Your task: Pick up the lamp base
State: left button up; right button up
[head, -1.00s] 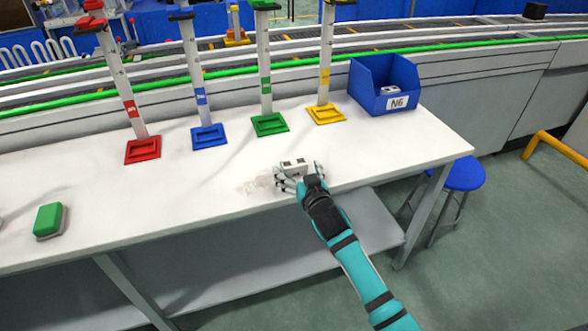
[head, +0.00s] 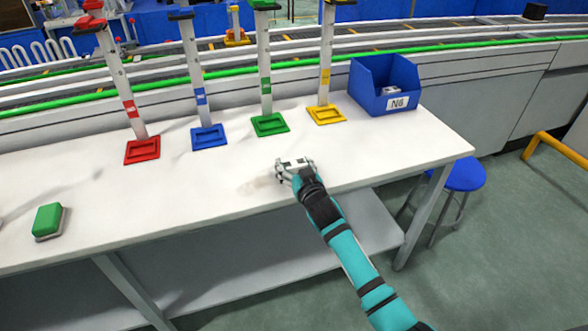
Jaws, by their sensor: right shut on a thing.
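The lamp base (head: 292,162), a small white block with dark marks, is at the front right part of the white table. My right gripper (head: 293,172) reaches in from the lower right and is shut on it. The fingers hide its lower part, and I cannot tell whether it touches the table. My left gripper is not in view.
A blue bin (head: 400,103) marked N6 stands at the back right with a small white item inside. Red (head: 142,150), blue (head: 208,136), green (head: 269,124) and yellow (head: 326,114) stands line the table's back. The table's middle is clear.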

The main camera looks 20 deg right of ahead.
aim_at(294, 162)
jog(key=shift+c, duration=0.5)
jog(key=shift+r, duration=0.1)
jog(key=shift+r, duration=0.65)
notch_tip(294, 162, up, 2)
jog(key=shift+r, duration=0.2)
jog(key=s, duration=1.5)
jog(key=s+a+r+p, duration=0.1)
jog(key=s+r+p, duration=0.3)
jog(key=s+r, duration=0.45)
jog(key=s+f, duration=0.2)
jog(key=s, duration=0.6)
jog(key=shift+s+f+h, duration=0.2)
jog(key=shift+h, duration=0.1)
